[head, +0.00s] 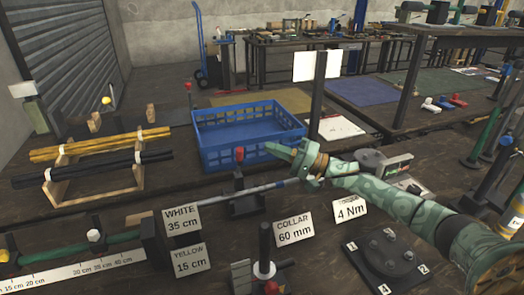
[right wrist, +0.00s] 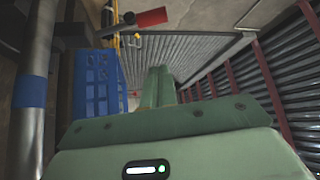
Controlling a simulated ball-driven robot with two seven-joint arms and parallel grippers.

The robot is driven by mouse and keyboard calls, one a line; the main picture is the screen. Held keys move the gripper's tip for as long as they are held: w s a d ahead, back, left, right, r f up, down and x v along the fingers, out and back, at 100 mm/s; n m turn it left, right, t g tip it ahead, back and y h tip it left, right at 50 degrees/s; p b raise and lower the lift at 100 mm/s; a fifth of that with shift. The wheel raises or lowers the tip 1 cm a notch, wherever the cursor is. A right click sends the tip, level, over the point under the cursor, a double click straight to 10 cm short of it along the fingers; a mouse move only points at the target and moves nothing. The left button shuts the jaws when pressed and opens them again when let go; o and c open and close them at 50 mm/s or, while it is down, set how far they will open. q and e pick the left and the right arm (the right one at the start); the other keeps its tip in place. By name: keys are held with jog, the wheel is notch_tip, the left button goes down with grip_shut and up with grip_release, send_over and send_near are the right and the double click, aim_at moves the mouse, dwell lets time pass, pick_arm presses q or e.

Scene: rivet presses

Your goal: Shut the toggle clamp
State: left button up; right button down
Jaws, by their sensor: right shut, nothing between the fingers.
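The toggle clamp (head: 243,200) is a dark block on the bench with a red-tipped handle (head: 239,155) standing up in the head view. A grey rod (head: 285,182) with a blue band runs across it. My right gripper (head: 279,150) is shut and empty, to the right of the red handle tip and a little apart from it, above the rod. In the right wrist view the red handle tip (right wrist: 151,17) shows beyond the closed fingers (right wrist: 158,85), and the rod (right wrist: 32,90) runs along the left edge. My left gripper is not in view.
A blue crate (head: 220,158) stands behind the clamp. Sign cards stand in front, including the collar card (head: 294,231). A rack of yellow and black bars (head: 100,160) is at left. A round plate fixture (head: 390,258) and another red-tipped device (head: 265,268) sit nearer.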

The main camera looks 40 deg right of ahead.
aim_at(239, 161)
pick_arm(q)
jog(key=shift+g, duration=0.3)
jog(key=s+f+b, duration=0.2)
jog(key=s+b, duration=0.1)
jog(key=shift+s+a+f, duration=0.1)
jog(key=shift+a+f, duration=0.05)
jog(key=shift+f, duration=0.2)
pick_arm(e)
jog(key=w+a, duration=0.3)
jog(key=a, duration=0.3)
jog(key=shift+a+r, duration=0.3)
jog(key=shift+r, duration=0.1)
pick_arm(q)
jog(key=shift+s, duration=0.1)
